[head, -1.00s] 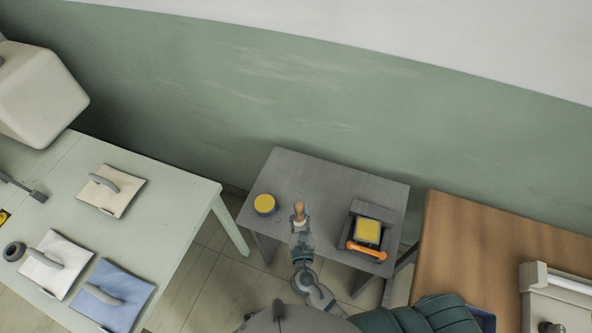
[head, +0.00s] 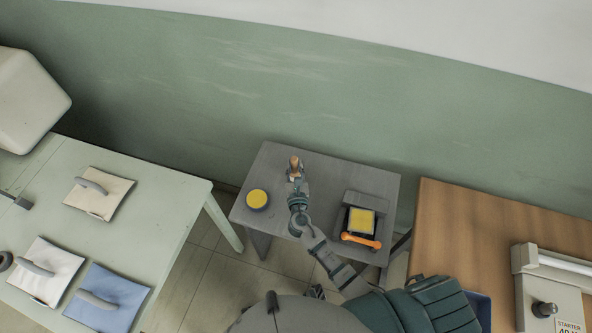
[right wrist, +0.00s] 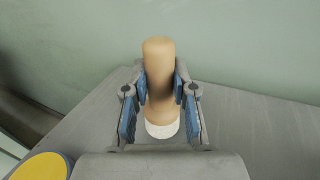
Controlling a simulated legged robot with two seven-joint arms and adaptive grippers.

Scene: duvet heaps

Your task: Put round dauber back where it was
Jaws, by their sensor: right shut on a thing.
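The round dauber (right wrist: 159,85) has a tan wooden handle and a white lower end. My right gripper (head: 296,174) is shut on it, and in the right wrist view the blue pads (right wrist: 160,95) press on both sides of the handle. The dauber stands about upright in the jaws and also shows in the head view (head: 295,162), over the back part of the small grey table (head: 325,176). I cannot tell whether its white end touches the table top. My left gripper does not show.
On the grey table, a round yellow pad (head: 257,199) sits to the left, and a square yellow pad (head: 361,222) in a dark holder with an orange handle (head: 361,241) to the right. A pale green table (head: 150,190) stands left, a brown one (head: 480,215) right.

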